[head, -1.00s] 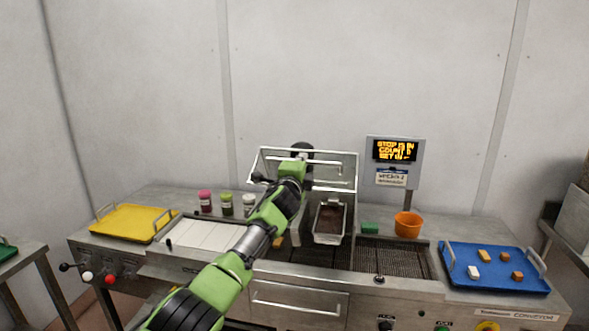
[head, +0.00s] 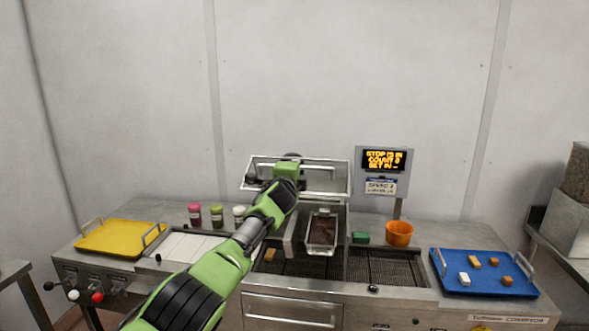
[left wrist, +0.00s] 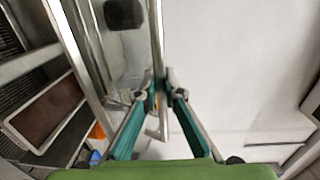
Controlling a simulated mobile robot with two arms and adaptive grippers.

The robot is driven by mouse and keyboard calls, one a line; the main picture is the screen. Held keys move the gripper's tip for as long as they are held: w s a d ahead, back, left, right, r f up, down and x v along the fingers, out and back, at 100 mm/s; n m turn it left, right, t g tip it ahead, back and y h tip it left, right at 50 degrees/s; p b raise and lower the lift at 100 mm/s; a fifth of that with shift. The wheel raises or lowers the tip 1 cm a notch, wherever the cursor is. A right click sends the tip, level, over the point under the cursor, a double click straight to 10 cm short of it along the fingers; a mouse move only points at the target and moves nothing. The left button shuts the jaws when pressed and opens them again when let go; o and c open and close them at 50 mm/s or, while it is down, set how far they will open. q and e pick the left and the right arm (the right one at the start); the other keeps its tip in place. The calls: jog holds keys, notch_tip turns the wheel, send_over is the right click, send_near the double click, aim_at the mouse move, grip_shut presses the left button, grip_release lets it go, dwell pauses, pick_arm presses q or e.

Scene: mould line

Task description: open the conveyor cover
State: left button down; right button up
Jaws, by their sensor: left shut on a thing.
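The conveyor cover (head: 334,182), a clear panel in a metal frame, stands raised and tilted at the back of the conveyor. It also shows at the left of the left wrist view (left wrist: 76,38). My left gripper (left wrist: 160,88) is shut on the cover's handle (left wrist: 157,32), a thin metal bar. In the head view my green arm reaches up to the cover, and its wrist hides the fingertips and part of the frame. My right gripper is in neither view.
A mould with dark brown filling (head: 322,231) sits below the cover. An orange cup (head: 399,233) and a green block (head: 360,238) stand to its right. A yellow tray (head: 118,252), several jars (head: 217,215) and a blue tray (head: 515,262) flank the line. A display (head: 383,170) stands behind.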

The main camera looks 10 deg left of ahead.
pick_arm(q)
jog(key=c, duration=2.2)
grip_release()
jog(key=shift+o, duration=0.2)
jog(key=shift+s, duration=0.2)
jog(key=s, duration=1.1)
jog(key=shift+s+a+r, duration=0.2)
jog(key=shift+s+r, duration=0.1)
